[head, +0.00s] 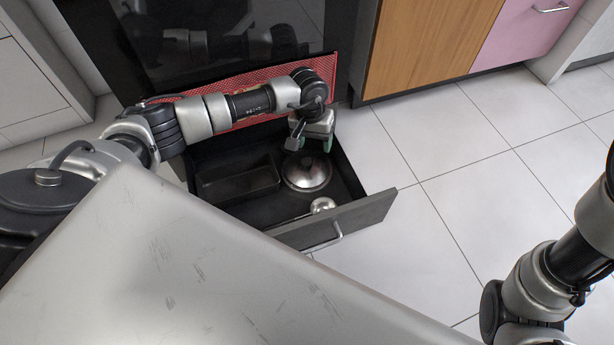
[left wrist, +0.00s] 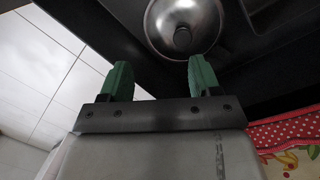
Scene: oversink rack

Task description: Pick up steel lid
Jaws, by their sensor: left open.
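The steel lid (head: 306,172) is a shiny round dome with a dark knob. It lies in the open dark drawer (head: 370,212), toward its right side. In the left wrist view the lid (left wrist: 200,22) is at the top, with its dark knob facing the camera. My left gripper (head: 312,142) is above the drawer at the far edge of the lid. Its green fingertips (left wrist: 160,80) are apart, with nothing between them, and they do not hold the lid. In the head view the gripper covers part of the lid's far rim. My right gripper is not in view; only my right arm shows.
A black rectangular pan or tray (head: 238,183) lies left of the lid in the drawer. A small shiny round object (head: 322,205) is near the drawer front. A red patterned cloth (head: 240,82) hangs behind. The tiled floor (head: 470,180) to the right is clear.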

